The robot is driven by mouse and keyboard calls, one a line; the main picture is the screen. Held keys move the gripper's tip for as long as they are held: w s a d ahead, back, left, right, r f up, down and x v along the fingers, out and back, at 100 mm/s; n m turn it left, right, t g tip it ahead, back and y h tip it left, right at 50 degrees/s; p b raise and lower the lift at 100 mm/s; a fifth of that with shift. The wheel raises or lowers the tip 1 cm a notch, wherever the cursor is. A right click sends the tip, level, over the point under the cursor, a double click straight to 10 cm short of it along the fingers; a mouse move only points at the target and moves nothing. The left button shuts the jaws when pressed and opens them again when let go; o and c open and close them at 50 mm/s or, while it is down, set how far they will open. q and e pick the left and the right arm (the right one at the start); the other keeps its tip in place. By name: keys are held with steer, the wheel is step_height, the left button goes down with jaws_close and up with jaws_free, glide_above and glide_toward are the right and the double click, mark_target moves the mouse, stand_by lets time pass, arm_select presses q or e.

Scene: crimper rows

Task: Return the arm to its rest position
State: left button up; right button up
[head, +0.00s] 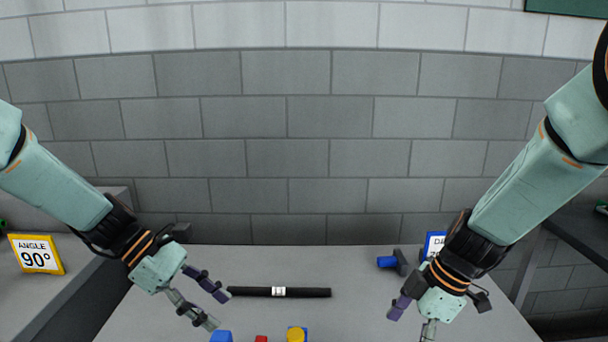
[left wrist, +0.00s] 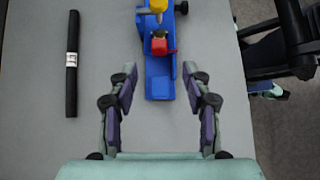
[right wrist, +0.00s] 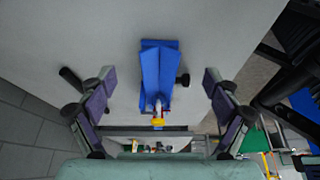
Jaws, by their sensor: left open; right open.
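My left gripper (head: 220,311) is open and empty above the left part of the grey table. In the left wrist view its fingers (left wrist: 160,82) stand wide apart, with the near end of a blue fixture (left wrist: 160,88) between and beyond their tips. My right gripper (head: 410,325) is open and empty above the right part of the table. In the right wrist view its fingers (right wrist: 158,78) are also spread, and the blue fixture (right wrist: 160,66) shows between them, apart from both. Both arms reach in from the sides of the head view.
A black rod (head: 300,292) with a white label lies on the table. The fixture's yellow part (head: 296,335) shows at the bottom edge. A blue-and-black piece (head: 394,262) lies at the back right. A yellow "ANGLE 90°" sign (head: 37,257) stands left; a blue-edged sign (head: 433,244) is partly hidden.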

arm_select(q)
steer(key=shift+d+f, duration=0.1)
arm_select(e)
steer(key=x, duration=0.8)
steer(key=shift+s+a+f, duration=0.1)
steer(key=shift+f, duration=0.2)
arm_select(q)
steer(key=shift+x, duration=1.9)
arm_select(e)
steer(key=shift+r, duration=0.15)
